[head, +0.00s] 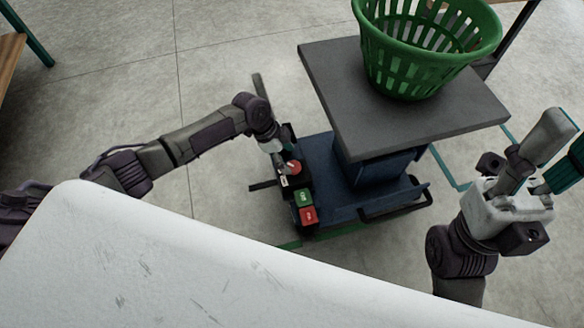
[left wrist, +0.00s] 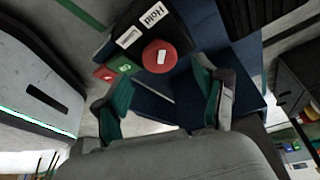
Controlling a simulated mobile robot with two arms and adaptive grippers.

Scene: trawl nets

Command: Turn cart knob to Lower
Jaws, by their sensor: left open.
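The cart knob (head: 294,167) is red and round with a white mark, on the black control panel of the cart. In the left wrist view the knob (left wrist: 160,56) lies just ahead of my fingers, near a "Hold" label (left wrist: 154,14) and a second white label. My left gripper (head: 280,157) is at the knob in the head view, partly hiding the panel. In the left wrist view my left gripper (left wrist: 163,88) is open, its fingers on either side below the knob, not closed on it. My right gripper (head: 556,158) is open and empty at the right.
A green button (head: 303,196) and a red button (head: 308,215) sit beside the knob. The cart's grey top (head: 330,85) carries a green basket (head: 395,80). A white surface (head: 150,260) fills the near left. Bare floor lies left of the cart.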

